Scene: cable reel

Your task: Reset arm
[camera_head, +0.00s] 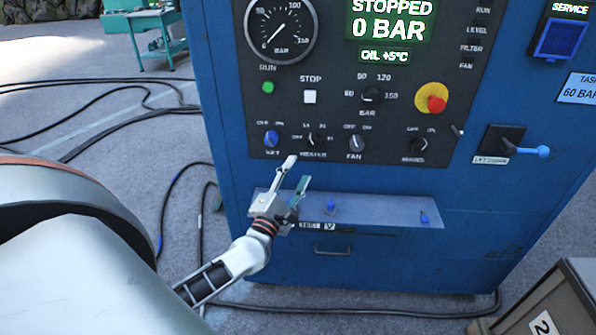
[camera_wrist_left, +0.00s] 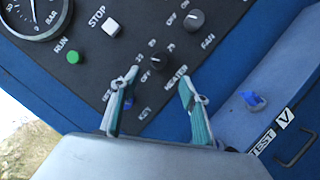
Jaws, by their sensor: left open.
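My left gripper (camera_head: 295,177) is open and empty in front of the lower part of the control panel (camera_head: 290,110), above the small shelf (camera_head: 385,211). In the left wrist view its two fingers (camera_wrist_left: 153,105) stand apart with the panel behind them. The blue key switch (camera_head: 271,138) is just up and left of the gripper in the head view; in the left wrist view a finger partly covers the blue part near the KEY label. The heater knob (camera_head: 313,138) and fan knob (camera_head: 356,143) are above right of the gripper. My right gripper is not in view.
The blue cabinet (camera_head: 400,262) fills the middle. Its display (camera_head: 390,20) reads STOPPED, 0 BAR. A blue-handled lever (camera_head: 530,151) is at right. Black cables (camera_head: 110,95) lie on the floor. A green bench (camera_head: 145,28) stands behind left, and a box (camera_head: 555,305) is at lower right.

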